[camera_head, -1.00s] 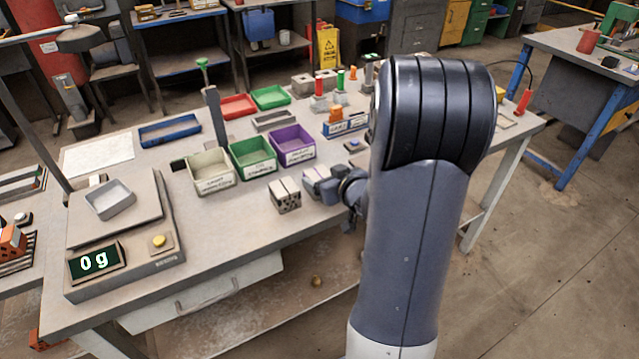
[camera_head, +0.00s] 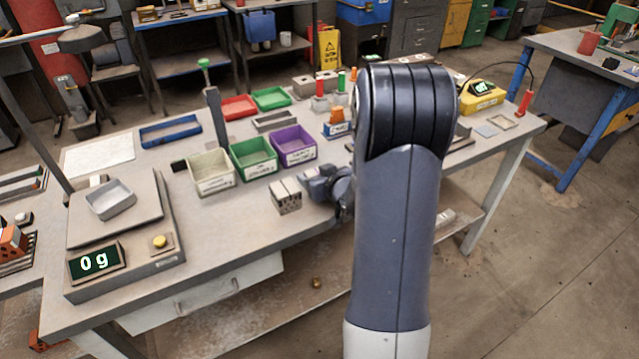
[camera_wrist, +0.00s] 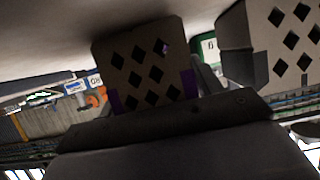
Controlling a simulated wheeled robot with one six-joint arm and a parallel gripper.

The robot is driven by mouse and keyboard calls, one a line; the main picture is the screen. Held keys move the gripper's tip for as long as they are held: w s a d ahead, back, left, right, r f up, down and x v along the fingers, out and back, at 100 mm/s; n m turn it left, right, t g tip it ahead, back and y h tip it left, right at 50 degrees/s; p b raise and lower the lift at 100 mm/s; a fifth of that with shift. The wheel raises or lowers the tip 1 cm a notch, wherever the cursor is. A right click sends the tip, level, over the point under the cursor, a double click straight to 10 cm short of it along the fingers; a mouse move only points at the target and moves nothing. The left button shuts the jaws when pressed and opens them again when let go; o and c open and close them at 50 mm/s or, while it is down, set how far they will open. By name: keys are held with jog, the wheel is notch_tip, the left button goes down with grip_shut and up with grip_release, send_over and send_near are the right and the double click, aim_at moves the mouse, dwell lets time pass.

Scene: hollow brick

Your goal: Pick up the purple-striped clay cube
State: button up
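In the wrist view the table surface fills the top, so the view looks upside down. A light clay cube with dark diamond holes and purple patches at its sides, the purple-striped clay cube (camera_wrist: 146,65), sits straight ahead of my gripper (camera_wrist: 160,105), very near it. Whether the fingers touch it cannot be told. In the head view my gripper (camera_head: 320,184) is low over the table and hides this cube. A second holed clay cube (camera_head: 286,195) stands just left of my gripper; it also shows at the right of the wrist view (camera_wrist: 288,38).
Purple (camera_head: 293,146), green (camera_head: 254,158) and cream (camera_head: 211,171) bins stand behind the cubes. A scale (camera_head: 120,235) reading 0 g stands at the left. The table (camera_head: 225,235) is clear in front of the bins, between the scale and the cubes.

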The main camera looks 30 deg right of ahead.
jog(key=c, duration=0.7)
jog(key=shift+c, duration=0.2)
jog(key=shift+r, duration=0.1)
